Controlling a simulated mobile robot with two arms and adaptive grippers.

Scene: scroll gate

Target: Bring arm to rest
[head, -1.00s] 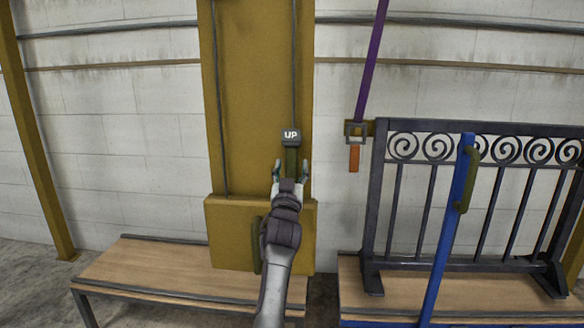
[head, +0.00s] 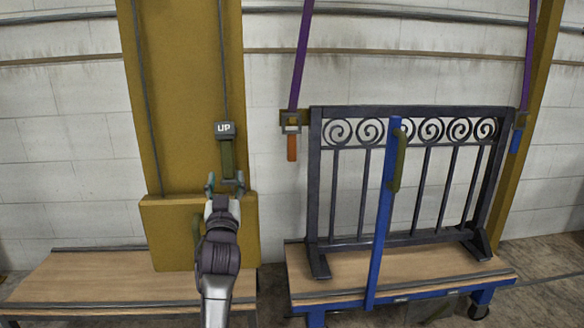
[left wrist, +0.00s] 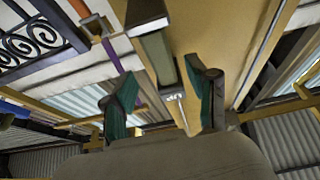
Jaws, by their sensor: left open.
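My left gripper (head: 225,182) is open and empty in front of the yellow column. Its two fingers stand left and right of the lower end of a dark green pull handle (head: 227,156). The handle hangs below a grey block marked UP (head: 224,130). In the left wrist view the gripper (left wrist: 158,105) has its green-padded fingers spread wide, with the handle (left wrist: 154,55) showing between them and apart from both pads. How far the handle is in depth is hard to tell. My right gripper is not in view.
A dark scroll gate (head: 333,185) stands on a wood-topped blue cart (head: 400,286) at the right, with a blue post (head: 383,220) before it. Purple straps (head: 300,60) hang above. A bench (head: 90,277) stands left, before the yellow column (head: 185,90).

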